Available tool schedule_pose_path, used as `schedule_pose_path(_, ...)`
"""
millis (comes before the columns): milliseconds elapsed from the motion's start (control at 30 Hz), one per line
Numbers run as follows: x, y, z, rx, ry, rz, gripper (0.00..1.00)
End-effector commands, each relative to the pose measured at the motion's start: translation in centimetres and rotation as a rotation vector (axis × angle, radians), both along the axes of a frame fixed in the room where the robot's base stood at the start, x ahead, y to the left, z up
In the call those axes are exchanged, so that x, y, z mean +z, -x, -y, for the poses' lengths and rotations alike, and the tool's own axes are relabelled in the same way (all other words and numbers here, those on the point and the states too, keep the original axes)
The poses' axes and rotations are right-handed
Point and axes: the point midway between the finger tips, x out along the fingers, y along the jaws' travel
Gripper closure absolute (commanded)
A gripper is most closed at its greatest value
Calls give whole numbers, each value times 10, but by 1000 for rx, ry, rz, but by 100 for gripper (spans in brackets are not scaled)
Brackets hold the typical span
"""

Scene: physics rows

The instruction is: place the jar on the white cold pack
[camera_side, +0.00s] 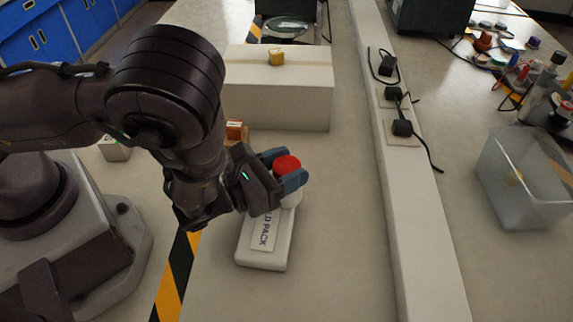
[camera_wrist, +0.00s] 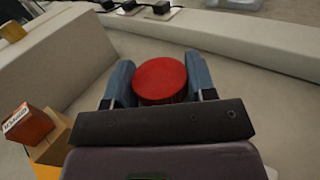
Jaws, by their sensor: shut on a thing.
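The jar (camera_side: 287,165) has a red lid and a pale body, and my gripper (camera_side: 282,174) is shut on it, one finger on each side. In the wrist view the jar's red lid (camera_wrist: 160,80) shows between the two blue-grey fingers (camera_wrist: 160,88). The white cold pack (camera_side: 264,244) lies flat on the bench, its label partly readable. The jar is over or just behind the pack's far end; I cannot tell whether it touches the pack. My gripper hides the pack's far part and some of the jar's body.
A long pale box (camera_side: 285,103) stands behind, with a small yellow block (camera_side: 277,58) on top. An orange-brown box (camera_wrist: 30,124) is beside my gripper. A raised ledge (camera_side: 405,190) with sockets runs along the right; a clear bin (camera_side: 522,180) stands beyond it. Bench right of the pack is clear.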

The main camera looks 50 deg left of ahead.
Motion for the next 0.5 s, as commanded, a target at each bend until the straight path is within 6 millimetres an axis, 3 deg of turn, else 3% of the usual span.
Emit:
schedule_pose_path(33,-2,0,0,-1,-1,1,92)
schedule_pose_path(67,-2,0,0,0,0,0,47)
schedule_pose_path(167,-2,0,0,0,0,0,24)
schedule_pose_path(500,2,0,0,1,0,0,23)
